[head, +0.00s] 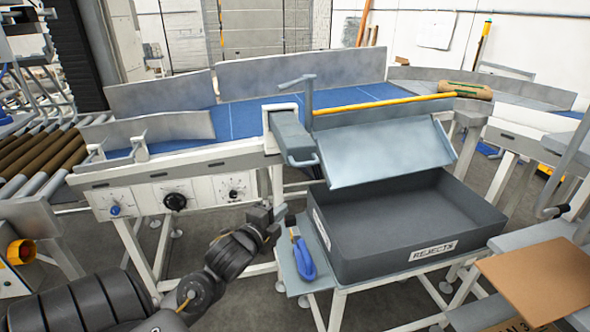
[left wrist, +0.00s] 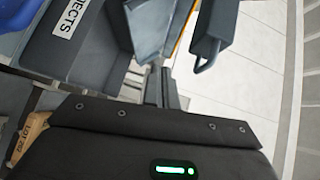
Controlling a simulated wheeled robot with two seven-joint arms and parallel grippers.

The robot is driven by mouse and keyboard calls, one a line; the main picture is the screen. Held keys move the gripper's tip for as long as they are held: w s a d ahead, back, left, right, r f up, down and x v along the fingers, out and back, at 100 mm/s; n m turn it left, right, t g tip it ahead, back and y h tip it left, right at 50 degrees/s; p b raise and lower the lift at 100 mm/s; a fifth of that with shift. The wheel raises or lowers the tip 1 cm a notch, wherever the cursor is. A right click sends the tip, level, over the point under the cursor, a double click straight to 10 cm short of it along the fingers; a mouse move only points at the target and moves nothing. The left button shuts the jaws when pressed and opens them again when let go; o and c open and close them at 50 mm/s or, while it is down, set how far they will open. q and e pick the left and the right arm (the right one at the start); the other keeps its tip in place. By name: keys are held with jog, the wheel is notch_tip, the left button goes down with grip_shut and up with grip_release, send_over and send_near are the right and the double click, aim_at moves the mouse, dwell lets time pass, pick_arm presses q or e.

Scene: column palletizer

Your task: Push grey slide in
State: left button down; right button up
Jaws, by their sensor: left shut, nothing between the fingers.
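The grey slide (head: 292,137) is a dark grey bar with a loop handle at its near end. It sticks out toward me from a white housing on the conveyor's near side. In the left wrist view the slide (left wrist: 213,22) and its handle are at the upper right, ahead of the fingers. My left gripper (head: 279,212) is below the slide, left of the reject bin, apart from the handle. It also shows in the left wrist view (left wrist: 160,78), with its fingers together and nothing between them. My right gripper is not in view.
A dark REJECTS bin (head: 350,230) stands on a low stand beside my left gripper, under a tilted grey chute plate (head: 385,155).

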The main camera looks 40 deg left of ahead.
pick_arm(q)
notch_tip(320, 180, up, 6)
jog(key=s+m+t, duration=0.1)
jog(key=shift+s+d, duration=0.15)
jog(key=shift+d, duration=0.3)
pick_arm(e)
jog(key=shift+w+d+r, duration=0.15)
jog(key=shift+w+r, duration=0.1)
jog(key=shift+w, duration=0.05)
pick_arm(q)
jog(key=shift+f, duration=0.1)
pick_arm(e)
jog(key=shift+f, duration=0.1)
